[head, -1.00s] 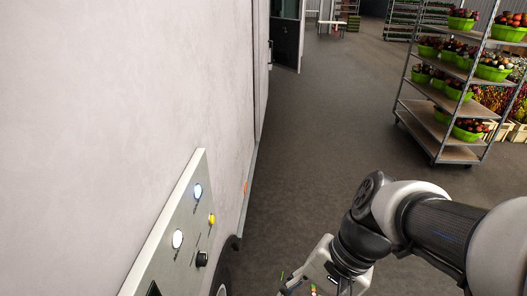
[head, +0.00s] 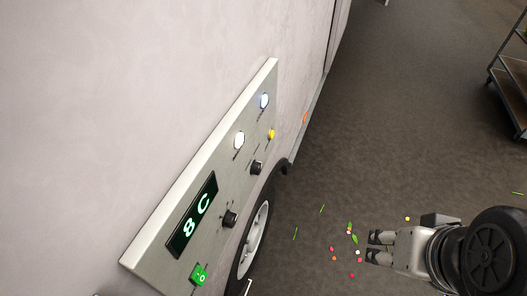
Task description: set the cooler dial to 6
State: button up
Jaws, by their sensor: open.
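The grey control panel (head: 158,232) is on the pale wall at the left. Its dark display (head: 192,214) shows a green "8 C". One black knob (head: 230,218) sits beside the display, and another black knob (head: 256,167) is farther up the panel. Their pointer positions and small labels are too small to read, and I cannot tell which knob is the cooler dial. My gripper (head: 374,247) is at the lower right, open and empty. Its fingers point left, towards the panel, well apart from it.
The panel also has white lights (head: 239,140), a yellow button (head: 271,135) and a green switch (head: 200,275). A black-rimmed wheel (head: 268,205) stands just right of the panel. Small coloured scraps (head: 334,258) lie on the floor. A rack (head: 508,92) is at the far right.

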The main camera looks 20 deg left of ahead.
aim_at(231, 220)
jog(key=u, duration=1.45)
